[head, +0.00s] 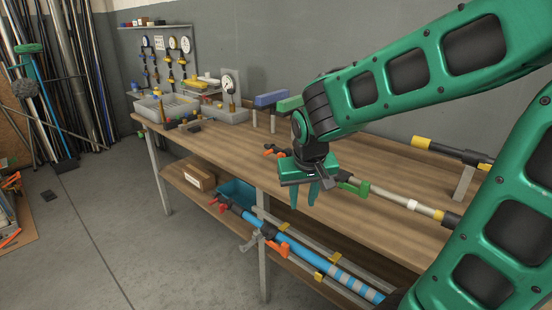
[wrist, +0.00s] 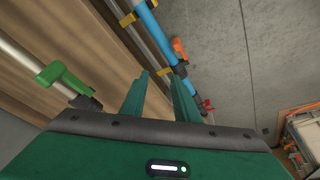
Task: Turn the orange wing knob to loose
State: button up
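An orange wing-shaped part (head: 279,247) sits on the blue pipe (head: 312,264) held low at the bench's front edge. It also shows in the wrist view (wrist: 179,48), beyond my fingertips. A second, smaller orange part (head: 273,151) lies on the bench top behind my gripper; I cannot tell for certain which one is the wing knob. My gripper (head: 304,194) hangs over the front of the bench top, fingers pointing down, above and apart from the blue pipe. Its two fingers stand apart with nothing between them, as the wrist view (wrist: 160,82) also shows.
A green lever (head: 353,187) on a grey rod is close right of my gripper. A red handle (head: 217,204) and yellow clamps (head: 284,227) are along the lower pipes. A blue bin (head: 238,192) and a carton (head: 187,177) stand on the lower shelf.

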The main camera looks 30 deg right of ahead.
jog(key=w+d+f+m+h, duration=0.1)
jog(key=w+f+m+h, duration=0.1)
jog(key=w, duration=0.3)
jog(key=w+d+f+m+h, duration=0.1)
jog(key=w+m+h, duration=0.1)
jog(key=w, duration=0.3)
jog(key=w+d+f+m+h, duration=0.1)
jog(key=w+f+m+h, duration=0.1)
jog(key=w+h, duration=0.2)
jog(key=shift+w+d+f+m, duration=0.2)
jog(key=shift+w, duration=0.35)
jog(key=shift+w+d+f+m, duration=0.15)
jog(key=shift+w+d+m, duration=0.05)
jog(key=shift+w, duration=0.3)
jog(key=w+h, duration=0.1)
jog(key=w+a+m+h, duration=0.1)
jog(key=w+a+r+h, duration=0.1)
jog(key=w, duration=0.1)
jog(key=shift+w+a+m+t+h, duration=0.1)
jog(key=shift+m+t+h, duration=0.2)
jog(key=shift+m+t, duration=0.1)
jog(key=w+a+r+m+t+h, duration=0.2)
jog(key=w+a+r+t+h, duration=0.1)
jog(key=a, duration=0.3)
jog(key=x, duration=1)
jog(key=shift+s+d+f, duration=0.1)
jog(key=shift+d, duration=0.3)
